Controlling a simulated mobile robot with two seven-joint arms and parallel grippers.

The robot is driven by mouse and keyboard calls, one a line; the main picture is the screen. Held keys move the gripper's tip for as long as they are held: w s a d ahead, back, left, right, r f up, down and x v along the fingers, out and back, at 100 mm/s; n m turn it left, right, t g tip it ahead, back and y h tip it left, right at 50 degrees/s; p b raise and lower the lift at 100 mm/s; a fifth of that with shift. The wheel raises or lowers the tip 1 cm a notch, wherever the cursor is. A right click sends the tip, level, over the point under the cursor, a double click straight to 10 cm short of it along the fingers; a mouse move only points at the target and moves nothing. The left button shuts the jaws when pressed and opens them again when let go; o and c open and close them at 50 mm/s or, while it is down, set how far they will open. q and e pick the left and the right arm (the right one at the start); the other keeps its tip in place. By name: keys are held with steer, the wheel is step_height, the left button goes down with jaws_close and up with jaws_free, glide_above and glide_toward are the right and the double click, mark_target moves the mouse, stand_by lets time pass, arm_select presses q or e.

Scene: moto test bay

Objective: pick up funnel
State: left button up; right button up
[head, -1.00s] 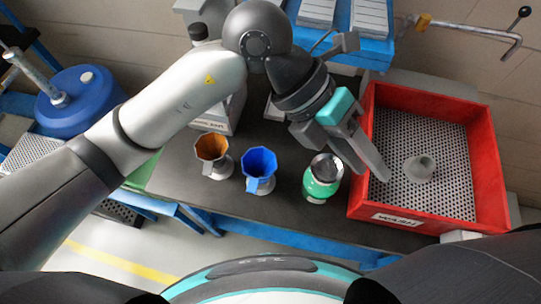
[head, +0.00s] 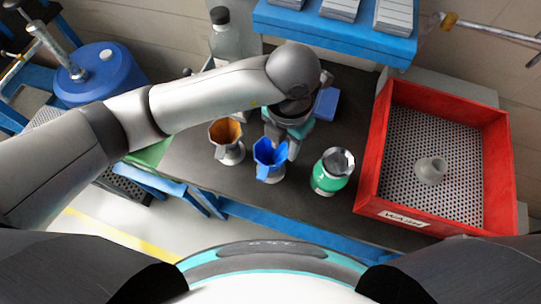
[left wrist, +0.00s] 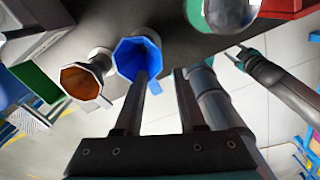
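A blue octagonal funnel-like vessel (head: 268,158) stands on the dark bench, with a similar orange one (head: 226,134) to its left. Both also show in the left wrist view, blue (left wrist: 136,58) and orange (left wrist: 80,82). A small grey funnel-shaped piece (head: 431,170) sits in the red tray. My left gripper (head: 292,150) is just right of the blue vessel and partly hidden by my arm. In the left wrist view its two fingers (left wrist: 169,82) are apart with nothing between them.
A green jar with a metal top (head: 332,172) stands right of the blue vessel. The red tray (head: 368,160) with a perforated floor is at the right. A clear bottle (head: 226,42), a blue block (head: 325,104) and a blue shelf (head: 345,38) lie behind.

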mark_target(283, 162)
arm_select(q)
steer(key=shift+s+f+p, duration=0.15)
steer(key=shift+f+p, duration=0.25)
steer(key=shift+f, duration=2.55)
jaws_close()
